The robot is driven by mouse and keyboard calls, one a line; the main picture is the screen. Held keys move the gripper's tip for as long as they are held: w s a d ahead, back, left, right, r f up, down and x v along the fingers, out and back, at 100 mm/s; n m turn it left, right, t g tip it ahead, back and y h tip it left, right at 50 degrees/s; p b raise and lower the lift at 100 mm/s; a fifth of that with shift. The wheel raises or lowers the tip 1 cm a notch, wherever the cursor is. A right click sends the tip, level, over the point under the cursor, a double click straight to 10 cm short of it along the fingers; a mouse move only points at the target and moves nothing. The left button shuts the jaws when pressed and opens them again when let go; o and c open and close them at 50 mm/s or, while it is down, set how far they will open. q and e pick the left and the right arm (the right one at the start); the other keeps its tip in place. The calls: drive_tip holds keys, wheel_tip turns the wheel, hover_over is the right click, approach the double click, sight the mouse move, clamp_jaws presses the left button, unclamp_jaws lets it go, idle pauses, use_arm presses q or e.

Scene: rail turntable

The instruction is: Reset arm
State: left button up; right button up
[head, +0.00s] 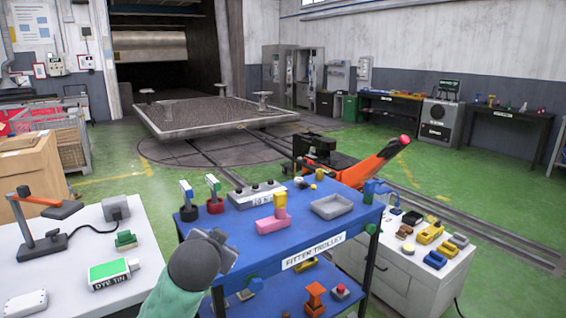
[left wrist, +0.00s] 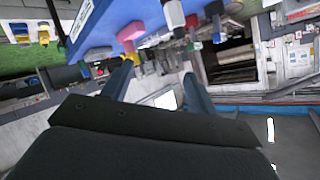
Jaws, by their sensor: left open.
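My left arm comes in from the bottom of the head view, and its gripper (head: 226,246) is at the front left edge of the blue fitter trolley (head: 240,236). In the left wrist view the two fingers of my left gripper (left wrist: 158,74) stand well apart with nothing between them. The trolley's blue top (left wrist: 98,22) shows tilted at the top of that view. The finger ends are partly hidden in the head view by the wrist. My right gripper is in neither view.
On the trolley are a pink block (head: 272,224), a grey tray (head: 332,207) and two upright tools. A white bench (head: 75,268) with a dye tin (head: 112,274) stands left. A white cabinet (head: 400,275) with small parts stands right.

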use_arm(q)
drive_tip(key=s+f+n+g+h+p, duration=0.1)
drive_tip(key=s+f+g, duration=0.4)
drive_tip(key=s+f, duration=1.2)
drive_tip(key=s+d+f+n+g+h+p, duration=0.1)
drive_tip(key=s+f+g, duration=0.4)
drive_tip(key=s+f, duration=1.3)
drive_tip(key=s+n+p, duration=0.1)
drive_tip(key=s+p, duration=0.1)
drive_tip(key=s, duration=0.1)
drive_tip(key=shift+d+f+n+g, duration=0.2)
drive_tip(key=shift+n+g, duration=0.1)
drive_tip(key=shift+n, duration=0.1)
